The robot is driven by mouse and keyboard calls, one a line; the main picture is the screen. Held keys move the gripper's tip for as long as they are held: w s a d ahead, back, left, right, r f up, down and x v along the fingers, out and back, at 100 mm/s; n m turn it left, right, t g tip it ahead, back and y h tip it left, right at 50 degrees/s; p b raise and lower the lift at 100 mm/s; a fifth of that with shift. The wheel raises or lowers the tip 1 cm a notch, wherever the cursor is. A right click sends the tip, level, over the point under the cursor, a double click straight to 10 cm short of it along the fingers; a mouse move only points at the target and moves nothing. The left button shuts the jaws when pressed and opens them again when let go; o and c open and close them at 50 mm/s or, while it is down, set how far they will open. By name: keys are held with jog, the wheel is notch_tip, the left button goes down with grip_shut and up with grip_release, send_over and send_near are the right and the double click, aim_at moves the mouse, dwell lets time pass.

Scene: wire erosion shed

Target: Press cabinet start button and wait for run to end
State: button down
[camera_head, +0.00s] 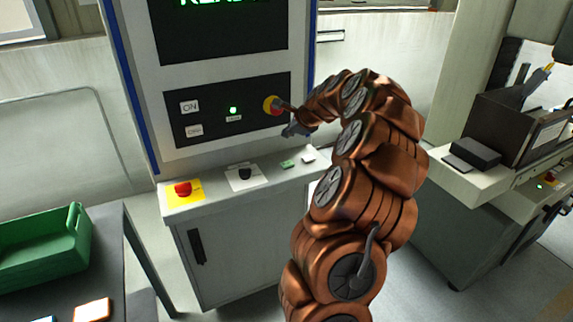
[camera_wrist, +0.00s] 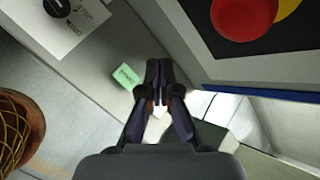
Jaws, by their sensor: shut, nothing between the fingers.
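The cabinet (camera_head: 240,250) stands in front of me with a sloping ledge. A small green button (camera_head: 287,164) sits on that ledge, its label too small to read; it also shows in the wrist view (camera_wrist: 126,76), just left of my fingertips. My gripper (camera_head: 293,131) is shut and empty, above the ledge and in front of the panel's lower right corner. Its fingertips (camera_wrist: 159,66) are together and look apart from the green button. The screen (camera_head: 220,25) shows green letters cut off by the top edge. A green lamp (camera_head: 233,110) is lit on the panel.
A red mushroom button (camera_head: 183,188) on a yellow plate and a black knob (camera_head: 245,173) are left on the ledge. A pale button (camera_head: 308,159) is at right. A red button on yellow (camera_head: 272,105) is on the panel near my wrist. A green crate (camera_head: 40,250) stands lower left.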

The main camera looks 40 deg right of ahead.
jog(key=b, duration=0.4)
send_over(288, 164)
notch_tip(288, 164, down, 8)
jog(key=shift+a+r, duration=0.15)
jog(key=shift+r, duration=0.1)
jog(key=shift+f, duration=0.55)
jog(key=shift+f, duration=0.2)
dwell(0.7)
jog(key=shift+f, duration=0.25)
